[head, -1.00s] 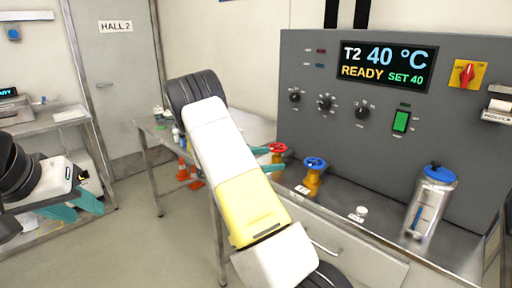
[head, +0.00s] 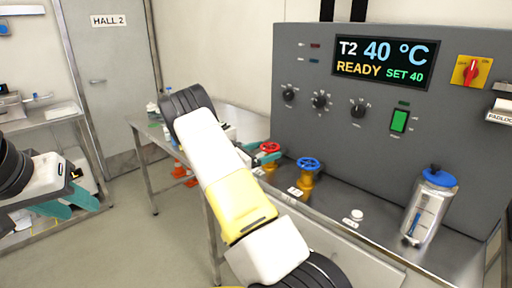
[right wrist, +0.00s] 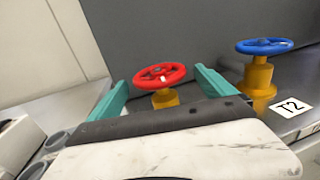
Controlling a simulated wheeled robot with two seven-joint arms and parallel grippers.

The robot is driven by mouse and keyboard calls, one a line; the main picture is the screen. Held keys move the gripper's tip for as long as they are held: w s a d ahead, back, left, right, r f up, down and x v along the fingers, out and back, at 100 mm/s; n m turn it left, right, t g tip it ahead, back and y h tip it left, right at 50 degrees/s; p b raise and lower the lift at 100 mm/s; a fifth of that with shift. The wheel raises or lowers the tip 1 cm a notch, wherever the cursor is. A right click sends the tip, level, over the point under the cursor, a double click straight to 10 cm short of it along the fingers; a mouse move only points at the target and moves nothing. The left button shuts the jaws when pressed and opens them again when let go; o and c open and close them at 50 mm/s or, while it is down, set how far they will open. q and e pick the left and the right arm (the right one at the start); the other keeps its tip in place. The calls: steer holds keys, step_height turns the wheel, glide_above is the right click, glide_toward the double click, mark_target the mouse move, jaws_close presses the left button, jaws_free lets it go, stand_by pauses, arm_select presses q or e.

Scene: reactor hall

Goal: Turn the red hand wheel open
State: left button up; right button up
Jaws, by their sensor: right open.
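The red hand wheel (head: 269,147) sits on a yellow valve body at the back left of the steel bench. My right gripper (head: 258,154) is beside it, its teal fingers partly hidden behind my arm. In the right wrist view the red wheel (right wrist: 160,75) shows between the two spread fingers (right wrist: 163,92). The gripper is open, and I see no clear contact with the wheel. My left gripper (head: 70,203) is at the far left, away from the valves, with its teal fingers apart and nothing between them.
A blue hand wheel (head: 308,164) on a yellow body stands close right of the red one, by a T2 label (right wrist: 290,106). The grey control panel (head: 345,125) rises behind and reads T2 40 °C, READY.

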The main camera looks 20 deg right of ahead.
mark_target(270, 146)
steer(key=shift+w+d, duration=0.25)
steer(key=shift+d, duration=0.95)
steer(key=shift+w+d, duration=0.2)
steer(key=shift+d, duration=0.95)
steer(key=shift+c, duration=0.4)
steer(key=c, duration=1.3)
steer(key=shift+t, duration=0.3)
steer(key=n+t+y, duration=0.1)
steer(key=n+t, duration=0.1)
steer(key=n+t+y, duration=0.1)
steer(key=n+t, duration=0.1)
steer(key=t, duration=0.1)
steer(key=w+n+t+y, duration=0.1)
steer(key=n+t+y, duration=0.1)
steer(key=t, duration=0.1)
steer(key=shift+a, duration=0.25)
steer(key=shift+w+a+n+t+y, duration=0.15)
steer(key=shift+n+t+y, duration=0.65)
steer(key=shift+y, duration=0.15)
steer(key=shift+w+a+n+t+y, duration=0.1)
steer(key=shift+a+n+t+y, duration=0.05)
steer(key=shift+n+t+y, duration=0.7)
steer(key=shift+y, duration=0.4)
